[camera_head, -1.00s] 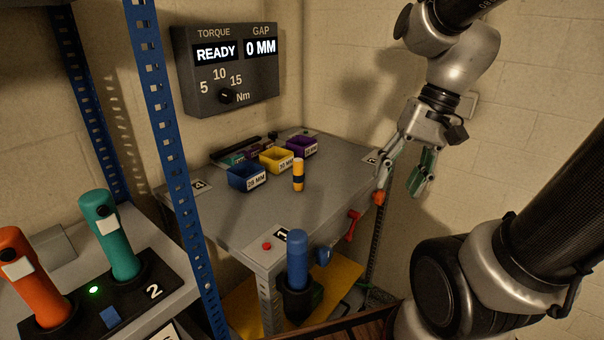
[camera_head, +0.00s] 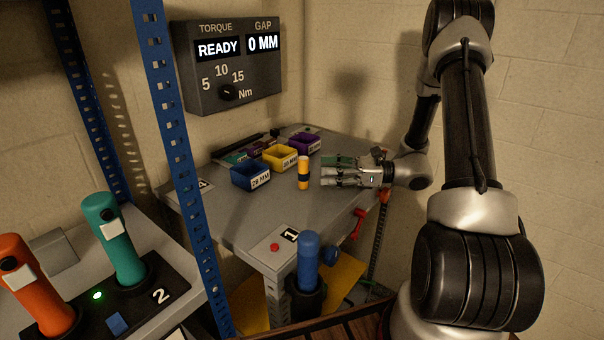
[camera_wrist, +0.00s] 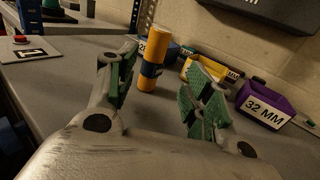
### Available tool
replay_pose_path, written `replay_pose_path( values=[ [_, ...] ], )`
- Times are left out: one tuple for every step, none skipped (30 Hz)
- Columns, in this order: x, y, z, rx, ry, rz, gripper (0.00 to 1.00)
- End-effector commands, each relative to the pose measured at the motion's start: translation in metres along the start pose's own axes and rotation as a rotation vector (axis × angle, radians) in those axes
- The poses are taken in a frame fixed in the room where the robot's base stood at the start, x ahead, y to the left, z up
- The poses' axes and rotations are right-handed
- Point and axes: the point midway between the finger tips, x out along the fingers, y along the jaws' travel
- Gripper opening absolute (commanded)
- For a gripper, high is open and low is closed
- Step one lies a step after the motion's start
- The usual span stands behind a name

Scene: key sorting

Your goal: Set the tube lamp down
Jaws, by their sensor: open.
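The tube lamp, an orange-yellow cylinder with a dark band (camera_head: 303,172), stands upright on the grey table (camera_head: 240,215), in front of the yellow bin. In the wrist view the lamp (camera_wrist: 155,55) shows its blue-black band and stands beyond the fingertips, nearer the left finger. My gripper (camera_head: 325,172) is open and level with the lamp, just right of it, its fingers pointing left. In the wrist view my gripper (camera_wrist: 160,85) has its green-padded fingers spread with nothing held between them.
A blue bin (camera_head: 250,177), a yellow bin (camera_head: 280,158) and a purple bin (camera_head: 305,145) stand behind the lamp. A blue-handled tool (camera_head: 308,250) is at the table's front edge. A blue perforated post (camera_head: 170,130) rises at the left.

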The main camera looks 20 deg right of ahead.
Motion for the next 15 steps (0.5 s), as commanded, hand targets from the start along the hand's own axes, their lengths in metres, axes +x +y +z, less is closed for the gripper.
replay_pose_path(
  values=[
    [0.007, 0.001, 0.000, 0.001, -0.001, 0.003, 0.51],
    [0.010, 0.001, 0.000, 0.000, 0.000, 0.003, 0.51],
    [0.015, 0.001, 0.001, 0.000, 0.000, 0.003, 0.51],
    [0.019, 0.002, 0.001, 0.000, 0.000, 0.004, 0.51],
    [0.023, 0.003, 0.001, 0.001, 0.001, 0.005, 0.51],
    [0.028, 0.004, 0.001, 0.001, 0.001, 0.004, 0.51],
    [0.032, 0.005, 0.002, 0.001, 0.002, 0.004, 0.51],
    [0.037, 0.006, 0.002, 0.001, 0.002, 0.006, 0.51],
    [0.043, 0.008, 0.003, 0.000, 0.002, 0.006, 0.51],
    [0.048, 0.009, 0.004, 0.000, 0.001, 0.006, 0.51],
    [0.053, 0.010, 0.005, 0.000, 0.002, 0.007, 0.51],
    [0.059, 0.010, 0.004, -0.001, 0.002, 0.006, 0.51],
    [0.063, 0.009, 0.004, -0.001, 0.002, 0.006, 0.51],
    [0.066, 0.009, 0.004, -0.001, 0.002, 0.006, 0.51],
    [0.069, 0.009, 0.004, -0.001, 0.003, 0.005, 0.51]
  ],
)
